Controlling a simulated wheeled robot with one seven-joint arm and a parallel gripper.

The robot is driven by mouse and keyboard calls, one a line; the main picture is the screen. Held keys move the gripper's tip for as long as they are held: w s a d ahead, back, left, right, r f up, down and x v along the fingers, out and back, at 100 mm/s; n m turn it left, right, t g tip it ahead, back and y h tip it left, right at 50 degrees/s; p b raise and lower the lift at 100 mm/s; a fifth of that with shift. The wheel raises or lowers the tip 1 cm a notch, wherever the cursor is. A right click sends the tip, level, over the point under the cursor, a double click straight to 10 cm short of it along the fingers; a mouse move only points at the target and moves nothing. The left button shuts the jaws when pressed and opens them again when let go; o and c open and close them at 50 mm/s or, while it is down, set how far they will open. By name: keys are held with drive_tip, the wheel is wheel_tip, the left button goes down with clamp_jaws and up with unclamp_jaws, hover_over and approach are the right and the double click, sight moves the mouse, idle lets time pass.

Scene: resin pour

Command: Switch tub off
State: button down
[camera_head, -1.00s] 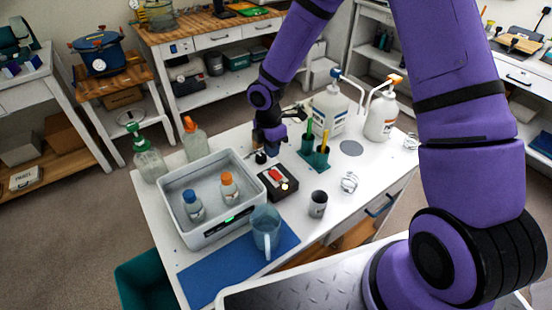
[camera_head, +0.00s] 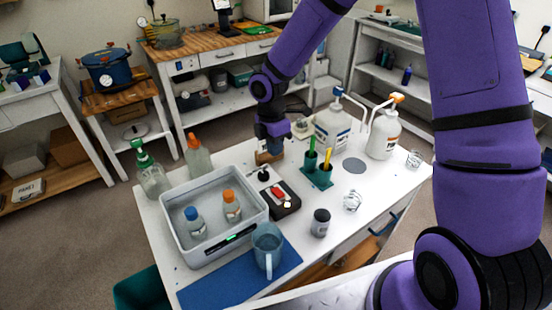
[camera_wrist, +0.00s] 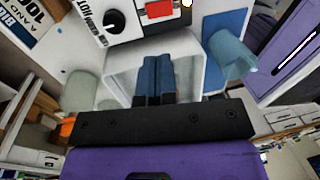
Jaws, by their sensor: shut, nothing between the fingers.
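The tub (camera_head: 178,240) is a pale open box on the white table with two bottles in it; a green light glows on its front. The red switch (camera_wrist: 160,10), lamp (camera_wrist: 187,3) and knob (camera_wrist: 113,22) also show in the wrist view, beside a HOT label. My gripper (camera_head: 268,155) is shut and empty, just behind the box and apart from the switch. Its blue fingers (camera_wrist: 158,78) lie together.
A blue jug (camera_head: 267,248) stands on a blue mat (camera_head: 230,288) in front. Right of the box are a green holder (camera_head: 317,178), a dark cup (camera_head: 320,224) and two pump bottles (camera_head: 333,125).

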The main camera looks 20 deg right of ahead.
sight(283, 193)
drive_tip(key=shift+s+d+r, duration=0.1)
drive_tip(key=shift+s+d, duration=0.25)
drive_tip(key=shift+s, duration=0.05)
drive_tip(key=f, duration=0.4)
drive_tip(key=s+f, duration=0.1)
drive_tip(key=f, duration=0.9)
drive_tip(key=shift+s+d, duration=0.25)
drive_tip(key=shift+s, duration=0.15)
drive_tip(key=shift+s+d+f, duration=0.1)
drive_tip(key=shift+s+f, duration=0.2)
